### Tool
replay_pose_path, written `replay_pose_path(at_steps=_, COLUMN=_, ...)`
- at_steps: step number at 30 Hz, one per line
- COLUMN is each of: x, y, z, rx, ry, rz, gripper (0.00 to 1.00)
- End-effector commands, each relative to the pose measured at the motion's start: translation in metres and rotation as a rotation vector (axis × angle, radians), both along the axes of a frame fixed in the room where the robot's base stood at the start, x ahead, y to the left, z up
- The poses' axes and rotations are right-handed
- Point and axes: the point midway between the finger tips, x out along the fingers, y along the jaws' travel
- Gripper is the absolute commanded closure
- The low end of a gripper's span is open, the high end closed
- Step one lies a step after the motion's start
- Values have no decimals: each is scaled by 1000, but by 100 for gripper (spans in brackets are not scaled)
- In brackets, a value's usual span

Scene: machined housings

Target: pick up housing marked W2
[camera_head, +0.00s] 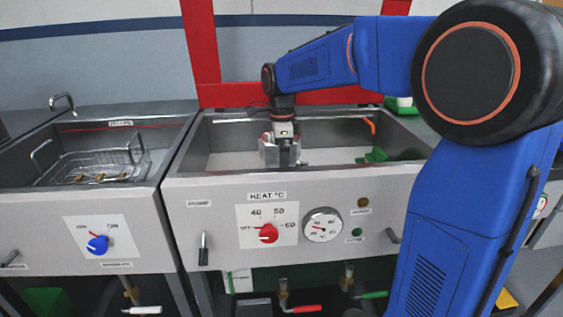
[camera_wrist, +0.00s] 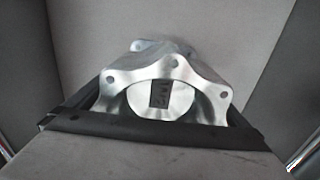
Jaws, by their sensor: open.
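A silver machined housing (camera_wrist: 165,75) with a flanged, holed edge lies below my wrist camera. A dark label (camera_wrist: 159,93) sits on its round face; its marking is turned and blurred, possibly W2, but I cannot read it surely. Black parts line the housing's sides and near edge; I cannot tell whether they are a holder. In the head view my gripper (camera_head: 282,153) points down inside the middle tank (camera_head: 225,160). It is open, over the housing and not closed on it. The housing is mostly hidden there by the gripper and the tank's front wall.
The tank's front panel carries a red knob (camera_head: 268,233) and a round gauge (camera_head: 323,225). A wire basket (camera_head: 95,166) sits in the left tank. A green object (camera_head: 375,155) lies at the tank's right. A red frame (camera_head: 204,45) stands behind.

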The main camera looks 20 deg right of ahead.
Motion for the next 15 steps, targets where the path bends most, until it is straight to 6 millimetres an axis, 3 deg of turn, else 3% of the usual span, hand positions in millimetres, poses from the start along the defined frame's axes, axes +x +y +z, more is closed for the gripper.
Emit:
replay_pose_path(at_steps=9, x=0, y=0, z=-6, rx=0, ry=-1, rz=0, gripper=0)
replay_pose_path(at_steps=11, x=0, y=0, z=-6, rx=0, ry=-1, rz=0, gripper=12)
replay_pose_path(at_steps=15, x=0, y=0, z=-6, rx=0, ry=-1, rz=0, gripper=45)
